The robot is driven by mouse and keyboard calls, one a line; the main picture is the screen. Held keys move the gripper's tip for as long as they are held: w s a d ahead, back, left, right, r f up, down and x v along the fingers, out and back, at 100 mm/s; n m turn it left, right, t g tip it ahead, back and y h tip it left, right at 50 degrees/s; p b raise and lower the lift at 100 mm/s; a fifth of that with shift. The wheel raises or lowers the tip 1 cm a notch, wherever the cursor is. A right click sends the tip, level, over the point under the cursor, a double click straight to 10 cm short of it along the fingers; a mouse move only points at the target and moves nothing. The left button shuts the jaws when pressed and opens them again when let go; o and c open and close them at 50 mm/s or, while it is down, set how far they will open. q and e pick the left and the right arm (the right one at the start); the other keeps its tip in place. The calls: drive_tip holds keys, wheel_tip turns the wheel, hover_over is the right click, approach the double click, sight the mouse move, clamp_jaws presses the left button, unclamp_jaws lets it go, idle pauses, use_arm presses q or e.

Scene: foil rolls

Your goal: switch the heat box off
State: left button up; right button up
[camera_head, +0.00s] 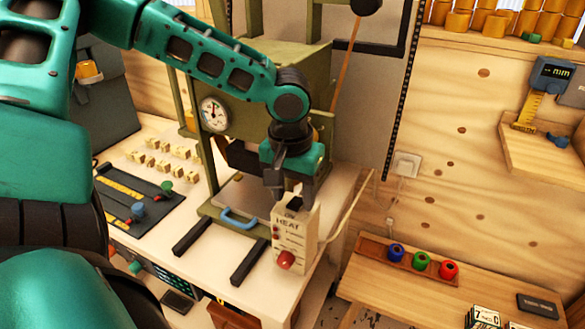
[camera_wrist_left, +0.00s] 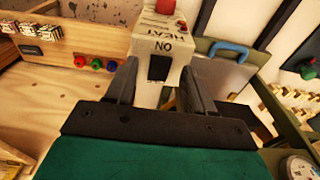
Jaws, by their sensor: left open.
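The heat box (camera_head: 289,240) is a cream box labelled HEAT with a red knob (camera_head: 286,260) low on its front. It stands at the right front of the white bench, beside the green press. A black rocker switch (camera_wrist_left: 158,67) sits on its top, beside the word ON, and also shows in the head view. My left gripper (camera_head: 290,188) is above the top of the box, pointing down. In the left wrist view its two dark fingers (camera_wrist_left: 159,85) are apart, on either side of the switch end of the box, with nothing gripped. My right gripper is not in view.
The green press (camera_head: 270,95) with a round gauge stands behind the box. A blue handle (camera_head: 238,219) and two dark rails lie left of it. A white cable (camera_head: 345,215) runs from the box to a wall socket. A lower wooden shelf (camera_head: 400,290) holds coloured rolls.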

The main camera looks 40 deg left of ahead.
use_arm(q)
wheel_tip(320, 180, up, 12)
drive_tip(key=s, duration=0.1)
drive_tip(key=shift+d+r, duration=0.2)
drive_tip(key=shift+s, duration=0.1)
idle(0.5)
